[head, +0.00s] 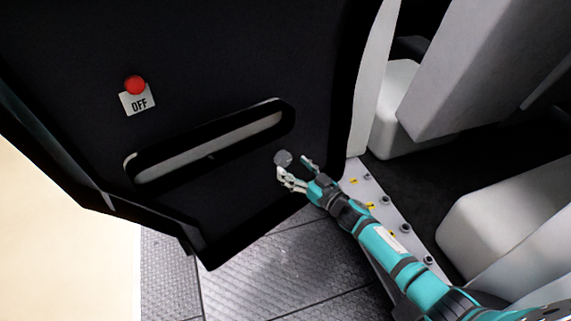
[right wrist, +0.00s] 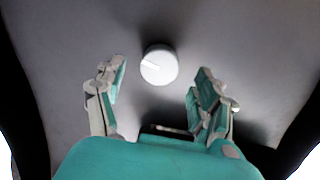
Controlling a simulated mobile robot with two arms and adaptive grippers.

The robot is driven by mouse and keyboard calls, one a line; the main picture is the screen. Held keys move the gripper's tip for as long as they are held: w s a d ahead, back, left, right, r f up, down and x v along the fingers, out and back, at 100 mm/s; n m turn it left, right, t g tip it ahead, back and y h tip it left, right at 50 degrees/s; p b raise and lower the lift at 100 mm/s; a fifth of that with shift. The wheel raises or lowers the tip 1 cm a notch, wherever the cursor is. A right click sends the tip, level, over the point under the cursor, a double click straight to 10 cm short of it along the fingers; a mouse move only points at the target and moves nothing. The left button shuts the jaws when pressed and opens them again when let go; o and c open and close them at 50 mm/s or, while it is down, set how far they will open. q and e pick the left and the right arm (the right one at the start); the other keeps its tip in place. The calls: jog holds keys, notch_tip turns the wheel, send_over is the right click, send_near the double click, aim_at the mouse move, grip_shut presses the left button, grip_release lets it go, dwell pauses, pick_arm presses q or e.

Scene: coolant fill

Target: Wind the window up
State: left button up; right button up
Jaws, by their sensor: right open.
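A small grey round knob (head: 283,157) sits on the inner face of the dark door (head: 230,75), right of the long slot. In the right wrist view the knob (right wrist: 158,65) looks pale, with a light line mark on its face. My right gripper (head: 294,168) is open and close to the knob. In the right wrist view its fingers stand apart to the left and right of the knob, and I see no contact. The window glass is not in view. My left gripper is not in view.
A red button (head: 135,85) is above an OFF label (head: 138,104) on the door. A long pale slot (head: 210,145) runs across the door. A sill strip with bolts (head: 375,205) and light seats (head: 480,70) are at the right. Grey floor plates (head: 270,265) lie below.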

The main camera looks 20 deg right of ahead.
aim_at(286, 162)
jog(key=shift+b+x, duration=0.35)
jog(key=shift+x, duration=1.8)
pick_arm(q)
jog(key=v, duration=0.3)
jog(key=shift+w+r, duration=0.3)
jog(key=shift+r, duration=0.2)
pick_arm(e)
jog(key=shift+c, duration=0.2)
jog(key=c, duration=1.1)
